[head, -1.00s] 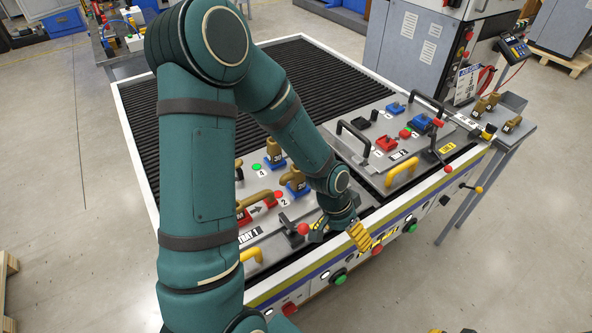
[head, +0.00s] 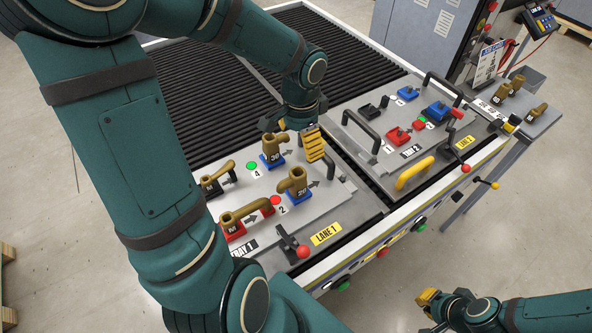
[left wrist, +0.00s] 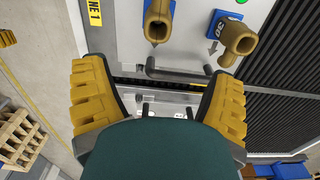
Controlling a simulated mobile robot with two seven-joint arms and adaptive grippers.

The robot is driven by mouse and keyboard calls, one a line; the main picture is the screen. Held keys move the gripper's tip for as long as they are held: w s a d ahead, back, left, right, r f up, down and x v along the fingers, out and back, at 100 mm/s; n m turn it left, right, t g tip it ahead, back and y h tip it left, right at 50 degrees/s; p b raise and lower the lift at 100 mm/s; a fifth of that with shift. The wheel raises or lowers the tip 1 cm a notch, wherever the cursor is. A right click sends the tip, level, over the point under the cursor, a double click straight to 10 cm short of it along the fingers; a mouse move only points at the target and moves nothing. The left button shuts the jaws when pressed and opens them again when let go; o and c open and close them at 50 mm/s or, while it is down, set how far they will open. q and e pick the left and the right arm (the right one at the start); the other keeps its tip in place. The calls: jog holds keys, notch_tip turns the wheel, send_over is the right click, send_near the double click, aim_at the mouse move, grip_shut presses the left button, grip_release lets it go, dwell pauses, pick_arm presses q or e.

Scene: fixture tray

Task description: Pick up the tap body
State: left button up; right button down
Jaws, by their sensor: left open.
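My left gripper (head: 313,143) is open and empty, right of the 30 tap and above the tray's right side. The left wrist view shows its spread yellow fingers (left wrist: 158,78), with two taps beyond (left wrist: 158,20) (left wrist: 238,38). My right gripper (head: 430,298) is at the lower right, away from the trays.
Tray 2 (head: 440,145) carries blue, red and black fixtures with a yellow handle (head: 414,173) and dark handles. A red-knobbed lever (head: 300,250) stands at tray 1's front. Dark handles rise near the left gripper. Black rollers (head: 200,100) behind are clear.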

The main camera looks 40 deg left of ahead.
aim_at(300, 165)
pick_arm(q)
jog(key=f, duration=0.4)
jog(key=f+b, duration=0.1)
jog(key=f, duration=0.3)
jog(key=shift+s+d+f+b, duration=0.1)
jog(key=shift+s+f+b, duration=0.1)
jog(key=shift+b, duration=0.1)
jog(key=shift+s+f+b, duration=0.2)
jog(key=shift+f+b, duration=0.1)
jog(key=shift+f, duration=1)
jog(key=shift+s+f+b, duration=0.2)
jog(key=shift+f+b, duration=0.1)
jog(key=shift+f, duration=1)
jog(key=shift+r, duration=0.1)
jog(key=c, duration=1.4)
